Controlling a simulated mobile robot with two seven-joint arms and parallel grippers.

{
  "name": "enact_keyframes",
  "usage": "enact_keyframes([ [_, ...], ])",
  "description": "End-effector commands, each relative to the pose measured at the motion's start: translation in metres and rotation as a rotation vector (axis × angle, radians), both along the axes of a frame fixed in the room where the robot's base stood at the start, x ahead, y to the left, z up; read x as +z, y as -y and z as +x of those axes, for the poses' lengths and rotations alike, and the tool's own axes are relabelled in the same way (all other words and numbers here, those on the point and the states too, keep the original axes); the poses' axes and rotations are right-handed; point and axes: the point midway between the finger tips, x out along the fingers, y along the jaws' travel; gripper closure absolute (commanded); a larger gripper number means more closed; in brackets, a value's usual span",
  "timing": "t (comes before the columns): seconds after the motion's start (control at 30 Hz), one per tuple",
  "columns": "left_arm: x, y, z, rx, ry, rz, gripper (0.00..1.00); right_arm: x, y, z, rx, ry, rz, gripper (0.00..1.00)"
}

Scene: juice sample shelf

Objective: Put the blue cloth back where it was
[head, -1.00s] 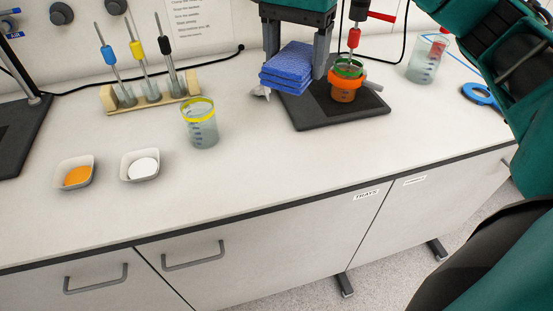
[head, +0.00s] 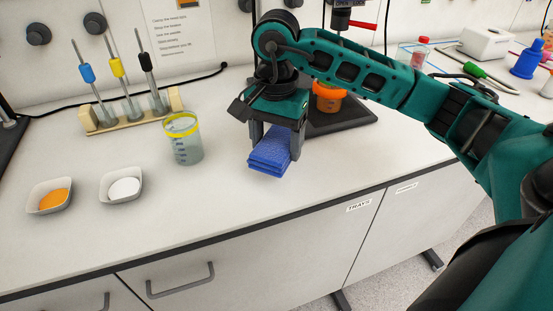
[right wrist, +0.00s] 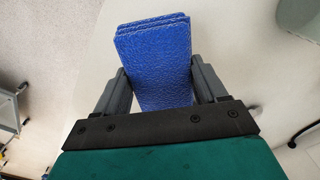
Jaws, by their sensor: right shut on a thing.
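The blue cloth (head: 270,155) is a folded, textured stack. My right gripper (head: 275,143) is shut on it, one finger on each side, over the white bench right of the yellow-rimmed beaker. The cloth is low over the bench top; I cannot tell whether it touches. In the right wrist view the cloth (right wrist: 155,65) sticks out between the fingers (right wrist: 160,88), over a pale surface. My left gripper is not in view.
The yellow-rimmed beaker (head: 184,140) stands close left of the cloth. An orange cup (head: 328,98) is on the dark stand base (head: 335,122) behind right. Two white dishes, one (head: 121,187) with white contents, are left. The bench front is clear.

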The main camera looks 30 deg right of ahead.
Motion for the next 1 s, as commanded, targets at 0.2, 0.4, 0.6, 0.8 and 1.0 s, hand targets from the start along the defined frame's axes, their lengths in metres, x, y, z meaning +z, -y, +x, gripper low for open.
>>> enact_keyframes([
  [0.2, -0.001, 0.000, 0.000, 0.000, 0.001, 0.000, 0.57, -0.019, 0.000, -0.001, -0.001, -0.003, -0.001, 0.62],
  [0.4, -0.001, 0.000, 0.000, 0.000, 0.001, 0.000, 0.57, -0.045, 0.000, 0.000, -0.001, -0.001, 0.000, 0.62],
  [0.6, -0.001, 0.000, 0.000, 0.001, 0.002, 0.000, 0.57, -0.045, 0.000, 0.000, 0.000, 0.001, 0.000, 0.62],
  [0.8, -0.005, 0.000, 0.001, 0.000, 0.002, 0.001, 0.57, -0.048, 0.000, 0.000, 0.000, 0.001, 0.001, 0.26],
  [1.0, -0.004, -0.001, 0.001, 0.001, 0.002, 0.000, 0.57, -0.048, 0.000, 0.000, -0.001, 0.000, 0.000, 0.07],
])
